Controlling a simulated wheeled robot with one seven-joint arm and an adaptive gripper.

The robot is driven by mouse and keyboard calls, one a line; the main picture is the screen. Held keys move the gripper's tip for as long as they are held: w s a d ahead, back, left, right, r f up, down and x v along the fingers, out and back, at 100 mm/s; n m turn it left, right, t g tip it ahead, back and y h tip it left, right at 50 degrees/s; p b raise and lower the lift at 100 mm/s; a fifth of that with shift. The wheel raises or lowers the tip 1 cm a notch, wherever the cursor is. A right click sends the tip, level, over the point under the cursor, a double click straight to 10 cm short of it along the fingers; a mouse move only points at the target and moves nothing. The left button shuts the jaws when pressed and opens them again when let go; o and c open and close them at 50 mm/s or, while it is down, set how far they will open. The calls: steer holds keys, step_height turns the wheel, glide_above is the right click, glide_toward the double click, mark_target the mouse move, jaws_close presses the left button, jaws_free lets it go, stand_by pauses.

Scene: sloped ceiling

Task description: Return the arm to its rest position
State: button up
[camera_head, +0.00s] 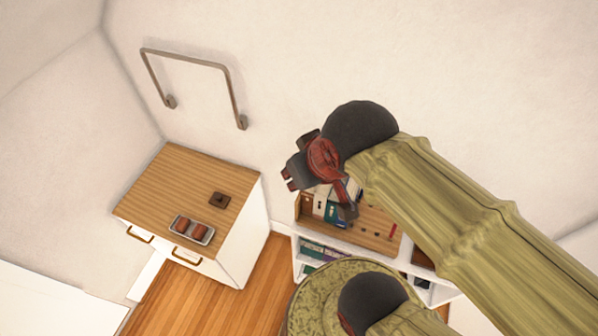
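My arm, in olive cloth with dark joints, reaches in from the right in the head view. My gripper (318,197), red and dark grey, is at its end, in front of the white wall and above a low shelf. Its two fingers are spread apart, and nothing shows between them except the shelf behind. My gripper is to the right of the wooden-topped cabinet and looks clear of it. Another part of my body, with a dark round joint, shows at the bottom.
A white cabinet with a wooden top (168,190) stands at left. On it are a small tray (208,239) with reddish-brown items and a dark square object (219,199). A metal rail (190,58) is on the wall. A bookshelf (377,236) stands behind my arm. Wooden floor (200,305) is bare.

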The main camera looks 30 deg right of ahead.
steer(key=shift+f, duration=0.1)
step_height(320, 180, down, 25)
steer(key=b, duration=2.5)
